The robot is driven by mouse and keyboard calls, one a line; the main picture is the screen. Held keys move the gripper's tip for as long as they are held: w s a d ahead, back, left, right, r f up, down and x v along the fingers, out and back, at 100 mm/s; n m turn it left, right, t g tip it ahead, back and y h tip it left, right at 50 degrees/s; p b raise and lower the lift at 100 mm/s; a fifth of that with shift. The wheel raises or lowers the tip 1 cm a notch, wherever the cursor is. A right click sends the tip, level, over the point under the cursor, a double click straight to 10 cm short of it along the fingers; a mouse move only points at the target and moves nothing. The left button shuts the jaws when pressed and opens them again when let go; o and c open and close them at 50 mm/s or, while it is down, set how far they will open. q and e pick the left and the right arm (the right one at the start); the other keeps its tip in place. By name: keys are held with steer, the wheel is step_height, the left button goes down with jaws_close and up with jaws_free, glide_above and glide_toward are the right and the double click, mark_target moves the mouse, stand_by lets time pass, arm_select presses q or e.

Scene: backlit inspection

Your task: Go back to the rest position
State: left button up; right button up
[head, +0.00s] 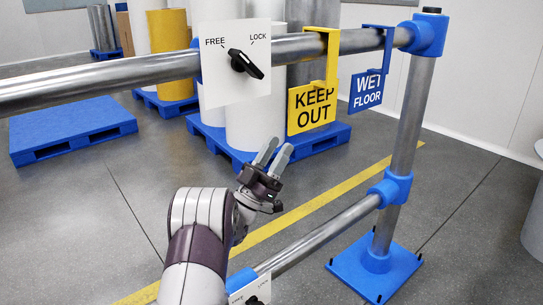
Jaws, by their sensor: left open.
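My left gripper (273,154) is in the middle of the head view, at the end of my left arm (203,225). Its two grey fingers point up and stand a little apart, with nothing visible between them. It appears in front of the rail structure, below the white FREE/LOCK plate (225,90) and the yellow KEEP OUT sign (312,107). The black knob (246,64) on that plate points down to the right. My right gripper is not in view.
A metal top rail (130,79) crosses the view to a post (408,125) on a blue base (350,267). A blue WET FLOOR sign (367,90) hangs there. A lower rail (318,237) runs beside my arm. An empty blue pallet (70,125) lies left behind.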

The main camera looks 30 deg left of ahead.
arm_select(q)
steer(key=w+d+f+n+g+y, duration=0.35)
steer(key=w+f+n+y, duration=0.2)
steer(key=y, duration=0.25)
steer(key=s+d+f+g+y, duration=0.1)
steer(key=s+d+f+g, duration=0.15)
steer(key=f+g, duration=0.25)
steer(key=s+d+f+g+y, duration=0.1)
steer(key=s+d+f+g, duration=0.1)
steer(key=d+f+g, duration=0.3)
steer(key=s+d+f+m+g+p, duration=0.1)
steer(key=s+d+f+g, duration=0.2)
steer(key=s, duration=0.5)
steer(key=s+d+f+g+h, duration=0.1)
steer(key=s+f+g, duration=0.3)
steer(key=s, duration=0.5)
steer(key=s+d+f+m+g+p, duration=0.1)
steer(key=s+d+f+g, duration=0.1)
steer(key=s+g, duration=0.45)
step_height(320, 180, up, 38)
steer(key=s+t+p, duration=0.1)
steer(key=t+p, duration=0.1)
steer(key=p, duration=3.5)
steer(key=shift+s+f, duration=0.15)
steer(key=shift+f, duration=0.05)
